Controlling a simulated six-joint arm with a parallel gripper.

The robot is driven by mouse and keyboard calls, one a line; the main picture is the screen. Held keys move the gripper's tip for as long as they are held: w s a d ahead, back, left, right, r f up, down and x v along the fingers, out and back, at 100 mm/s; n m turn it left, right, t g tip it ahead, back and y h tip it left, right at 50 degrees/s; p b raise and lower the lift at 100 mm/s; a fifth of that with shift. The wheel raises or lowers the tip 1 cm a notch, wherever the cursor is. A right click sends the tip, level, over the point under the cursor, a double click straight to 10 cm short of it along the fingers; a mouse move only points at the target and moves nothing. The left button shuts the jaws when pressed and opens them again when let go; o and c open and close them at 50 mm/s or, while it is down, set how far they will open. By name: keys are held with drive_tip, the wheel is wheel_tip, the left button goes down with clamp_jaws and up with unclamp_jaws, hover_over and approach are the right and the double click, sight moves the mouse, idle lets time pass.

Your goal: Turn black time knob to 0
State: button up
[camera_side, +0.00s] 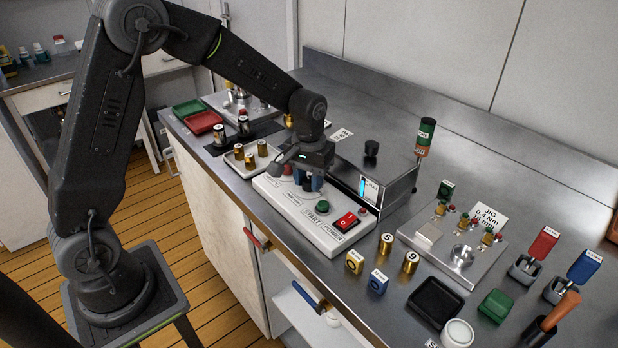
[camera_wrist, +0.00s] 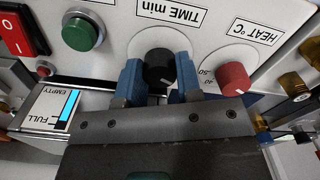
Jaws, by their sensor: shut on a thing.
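The black time knob (camera_wrist: 160,68) sits on the white control panel (camera_wrist: 115,20) under the "TIME min" label in the wrist view. My gripper (camera_wrist: 160,80) is shut on it, with one blue finger on each side. In the side view my gripper (camera_side: 309,182) reaches down onto the panel (camera_side: 272,190) and mostly hides the knob. The knob's white pointer mark shows only faintly, and the dial numbers around it are hidden by the fingers, so its setting cannot be read.
Beside the knob are the red heat knob (camera_wrist: 235,78), the green start button (camera_wrist: 82,33) and the red power switch (camera_side: 346,221). A metal box with a level gauge (camera_side: 368,188) stands right behind the panel. A tray with brass parts (camera_side: 250,160) lies to the left.

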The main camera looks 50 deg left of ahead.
sight(309, 179)
idle(0.3)
drive_tip(key=o, duration=0.9)
drive_tip(key=shift+o, duration=0.2)
drive_tip(key=shift+r, duration=0.1)
wheel_tip(309, 179, up, 14)
drive_tip(key=s+d+r+m+t, duration=0.1)
drive_tip(key=s+m+t, duration=0.1)
drive_tip(key=s, duration=0.9)
drive_tip(key=s+d+m+t, duration=0.2)
drive_tip(key=s+t, duration=0.1)
drive_tip(key=s, duration=0.8)
drive_tip(key=shift+d+r+t, duration=0.2)
drive_tip(key=shift+r+t, duration=0.1)
drive_tip(key=shift+r, duration=0.1)
